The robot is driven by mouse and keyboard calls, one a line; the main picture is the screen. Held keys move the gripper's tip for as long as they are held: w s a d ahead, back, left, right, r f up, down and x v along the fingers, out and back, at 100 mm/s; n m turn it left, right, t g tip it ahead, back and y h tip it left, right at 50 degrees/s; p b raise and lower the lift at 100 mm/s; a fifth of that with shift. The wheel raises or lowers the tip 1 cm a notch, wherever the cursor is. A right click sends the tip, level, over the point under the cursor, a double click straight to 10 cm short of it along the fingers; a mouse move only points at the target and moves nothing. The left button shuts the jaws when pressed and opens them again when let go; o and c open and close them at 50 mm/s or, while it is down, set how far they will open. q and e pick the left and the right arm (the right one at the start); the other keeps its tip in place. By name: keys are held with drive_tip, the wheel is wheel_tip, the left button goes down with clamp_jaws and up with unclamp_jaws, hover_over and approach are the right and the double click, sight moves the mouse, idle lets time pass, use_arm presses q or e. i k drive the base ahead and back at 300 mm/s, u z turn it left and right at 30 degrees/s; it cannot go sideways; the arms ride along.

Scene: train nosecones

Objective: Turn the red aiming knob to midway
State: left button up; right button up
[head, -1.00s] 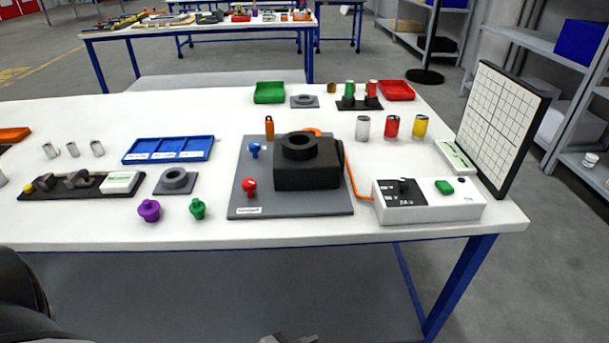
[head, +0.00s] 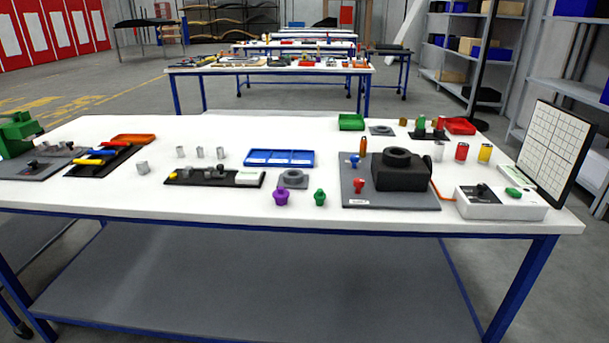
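The red knob (head: 359,185) stands on the left part of a grey base plate (head: 415,201), in front of a blue knob (head: 354,160). Its exact turn angle is too small to tell. A black block with a round ring on top (head: 402,171) sits on the same plate, to the right of the red knob. An orange cable runs from the block to a white control box (head: 503,206) at the right. Neither of my grippers is in view.
A purple knob (head: 281,198) and a green knob (head: 320,197) stand near the table's front edge, left of the plate. A blue tray (head: 279,158) lies behind them. A gridded board (head: 553,146) stands at the right end. The white tabletop (head: 100,206) is clear at front left.

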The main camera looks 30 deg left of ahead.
sight(359, 181)
drive_tip(key=u, duration=1.2)
drive_tip(key=i, duration=0.4)
